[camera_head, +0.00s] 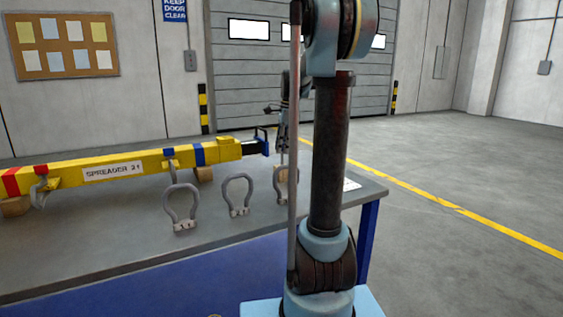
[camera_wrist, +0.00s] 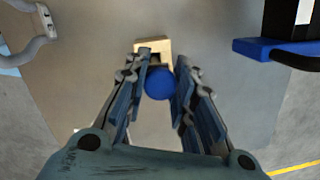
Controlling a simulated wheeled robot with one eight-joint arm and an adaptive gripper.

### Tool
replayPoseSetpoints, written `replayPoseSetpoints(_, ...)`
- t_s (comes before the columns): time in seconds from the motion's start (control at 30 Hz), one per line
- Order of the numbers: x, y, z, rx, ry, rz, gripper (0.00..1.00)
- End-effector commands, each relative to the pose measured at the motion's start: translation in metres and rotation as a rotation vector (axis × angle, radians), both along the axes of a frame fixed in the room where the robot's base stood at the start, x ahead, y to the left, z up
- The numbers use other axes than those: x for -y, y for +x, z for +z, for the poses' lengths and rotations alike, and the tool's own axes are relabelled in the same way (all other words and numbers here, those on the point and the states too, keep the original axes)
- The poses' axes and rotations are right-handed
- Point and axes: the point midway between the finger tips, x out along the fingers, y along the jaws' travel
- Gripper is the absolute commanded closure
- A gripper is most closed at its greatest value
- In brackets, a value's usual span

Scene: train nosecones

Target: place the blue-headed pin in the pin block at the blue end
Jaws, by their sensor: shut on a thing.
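The blue-headed pin (camera_wrist: 158,83) shows in the wrist view as a round blue head between the fingers of my gripper (camera_wrist: 160,88). My gripper is shut on it, and the head hides the shank. A tan block (camera_wrist: 154,44) with a dark notch, seemingly the pin block, lies just beyond the head, partly covered by it. I cannot tell whether the pin touches or enters the block. In the head view my gripper (camera_head: 283,138) hangs over the table's right end, beside the blue-banded end of the yellow spreader beam (camera_head: 120,168). The pin is not discernible there.
Shackles stand on the grey table (camera_head: 120,240), at left (camera_head: 180,208) and middle (camera_head: 237,195), with another partly behind my arm. A blue and black beam end (camera_wrist: 275,48) is close right of the block in the wrist view. A white sheet (camera_head: 351,184) lies at the table's right.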

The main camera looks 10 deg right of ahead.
Motion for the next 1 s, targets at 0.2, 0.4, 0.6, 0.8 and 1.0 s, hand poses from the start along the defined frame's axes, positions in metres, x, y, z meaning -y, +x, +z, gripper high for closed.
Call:
replayPoseSetpoints(0.2,0.000,0.000,-0.013,0.000,0.000,0.000,1.00)
replayPoseSetpoints(0.4,0.000,0.000,-0.040,0.000,0.000,0.000,1.00)
replayPoseSetpoints(0.6,0.000,0.000,-0.048,0.000,0.000,0.000,1.00)
replayPoseSetpoints(0.8,0.000,0.000,-0.049,0.000,0.000,0.000,1.00)
replayPoseSetpoints(1.0,0.000,0.000,-0.050,0.000,0.000,0.000,0.55)
